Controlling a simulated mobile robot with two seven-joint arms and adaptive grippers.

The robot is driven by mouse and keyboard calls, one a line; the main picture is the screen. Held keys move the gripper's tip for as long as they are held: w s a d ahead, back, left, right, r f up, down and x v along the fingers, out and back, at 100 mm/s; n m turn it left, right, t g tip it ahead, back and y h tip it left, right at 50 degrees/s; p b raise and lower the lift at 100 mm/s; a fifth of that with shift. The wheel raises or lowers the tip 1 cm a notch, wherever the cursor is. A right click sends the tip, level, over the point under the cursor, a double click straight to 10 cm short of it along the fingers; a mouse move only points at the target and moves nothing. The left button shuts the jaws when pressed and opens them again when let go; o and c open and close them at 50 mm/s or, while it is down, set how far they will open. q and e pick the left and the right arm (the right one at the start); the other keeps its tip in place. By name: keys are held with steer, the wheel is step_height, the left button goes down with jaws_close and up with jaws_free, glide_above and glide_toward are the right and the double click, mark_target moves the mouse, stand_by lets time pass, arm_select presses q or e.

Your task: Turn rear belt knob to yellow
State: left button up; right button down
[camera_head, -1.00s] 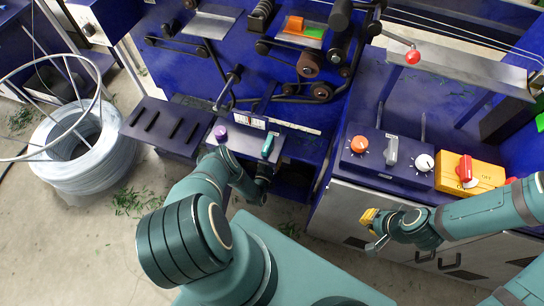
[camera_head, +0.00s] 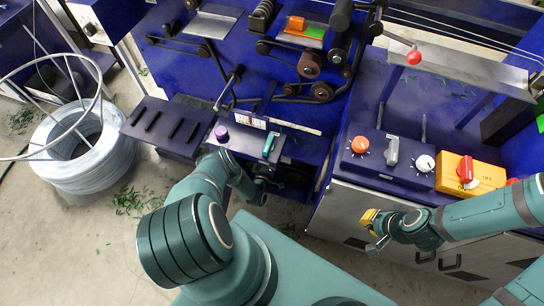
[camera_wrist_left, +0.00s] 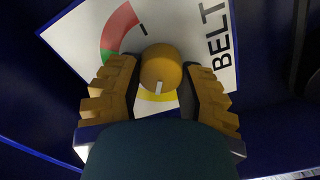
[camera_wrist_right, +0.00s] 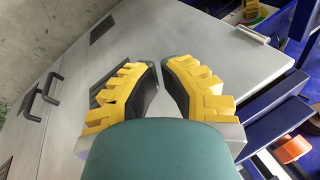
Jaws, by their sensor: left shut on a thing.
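The rear belt knob (camera_wrist_left: 160,66) is a round orange-yellow knob on a white plate (camera_wrist_left: 80,30) marked BELT, with red, green and yellow arcs. Its white pointer mark faces the bottom of the picture, at the yellow arc (camera_wrist_left: 156,95). My left gripper (camera_wrist_left: 160,75) is shut on the knob, one finger on each side. In the head view the left gripper is mostly hidden by its own wrist at the blue machine, and the belt knob cannot be made out there. My right gripper (camera_wrist_right: 161,64) is empty, its fingertips almost together, beside the grey cabinet (camera_wrist_right: 220,55).
In the head view a control box carries an orange knob (camera_head: 360,145), a grey knob (camera_head: 391,151) and a white knob (camera_head: 425,163). A yellow box with a red switch (camera_head: 465,168) stands right of it. A white wire coil (camera_head: 60,150) lies on the floor at left.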

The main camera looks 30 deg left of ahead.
arm_select(q)
steer(key=shift+w+a+r, duration=0.1)
steer(key=shift+w, duration=0.05)
stand_by(0.4)
steer(key=o, duration=1.2)
